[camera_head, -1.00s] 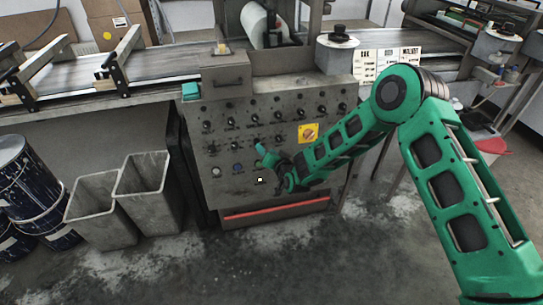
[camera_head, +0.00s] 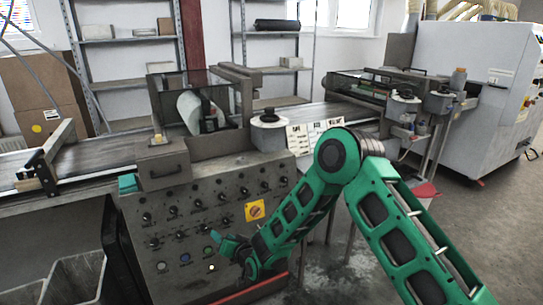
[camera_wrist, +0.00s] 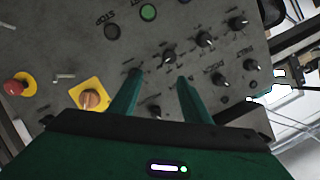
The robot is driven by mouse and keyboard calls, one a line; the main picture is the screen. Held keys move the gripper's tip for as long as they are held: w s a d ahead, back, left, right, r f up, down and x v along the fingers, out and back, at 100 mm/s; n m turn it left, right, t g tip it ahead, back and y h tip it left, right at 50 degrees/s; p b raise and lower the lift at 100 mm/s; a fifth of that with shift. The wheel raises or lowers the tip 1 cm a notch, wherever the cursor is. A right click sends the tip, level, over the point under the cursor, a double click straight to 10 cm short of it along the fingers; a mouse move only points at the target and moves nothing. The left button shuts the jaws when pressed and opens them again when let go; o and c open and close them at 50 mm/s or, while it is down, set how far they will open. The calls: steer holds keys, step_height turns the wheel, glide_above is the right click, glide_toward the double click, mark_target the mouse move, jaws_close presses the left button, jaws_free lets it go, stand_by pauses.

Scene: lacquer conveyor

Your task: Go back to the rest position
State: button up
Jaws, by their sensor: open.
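My gripper (camera_head: 228,246) is a green and black parallel gripper at the end of my green arm. In the head view it is in front of the lower part of a grey control panel (camera_head: 190,208). In the wrist view my gripper (camera_wrist: 158,88) has its two green fingers apart, with nothing between them but the panel face behind. The panel (camera_wrist: 70,50) carries several black knobs, a lit green button (camera_wrist: 148,12) and a yellow-backed rotary switch (camera_wrist: 89,98). Whether the fingertips touch the panel cannot be told.
A red stop button (camera_wrist: 17,86) is on the panel. The conveyor (camera_head: 92,150) runs behind the panel. Grey bins (camera_head: 75,280) stand at lower left. A large white machine (camera_head: 470,95) is at the right, with open floor (camera_head: 470,225) in front of it.

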steer(key=w+d+r+g+h, duration=0.15)
steer(key=d+r, duration=0.25)
steer(key=d, duration=0.7)
steer(key=w+d+r+h, duration=0.1)
steer(key=d+r+h, duration=0.3)
steer(key=d, duration=0.7)
steer(key=w+d+r+g+h, duration=0.15)
steer(key=d+r, duration=0.35)
steer(key=d, duration=0.7)
steer(key=s+d+r+m+h, duration=0.1)
steer(key=s+d+r, duration=0.15)
steer(key=d, duration=0.35)
steer(key=s+d+r+m+h, duration=0.1)
steer(key=s+d+r, duration=0.1)
steer(key=s+d, duration=0.35)
steer(key=s+d+r+m+g+h, duration=0.1)
steer(key=s+d+r+g, duration=0.15)
steer(key=s+d, duration=0.55)
steer(key=s+d+r+m+g+h, duration=0.1)
steer(key=s+d+r+g, duration=0.15)
steer(key=s+d, duration=0.6)
steer(key=s+r+m+g+y, duration=0.1)
steer(key=s, duration=0.9)
steer(key=s+d+r+m+g+y, duration=0.1)
steer(key=s+m, duration=0.1)
steer(key=s, duration=0.9)
steer(key=shift+s+d+r+g, duration=0.3)
steer(key=shift+r, duration=0.05)
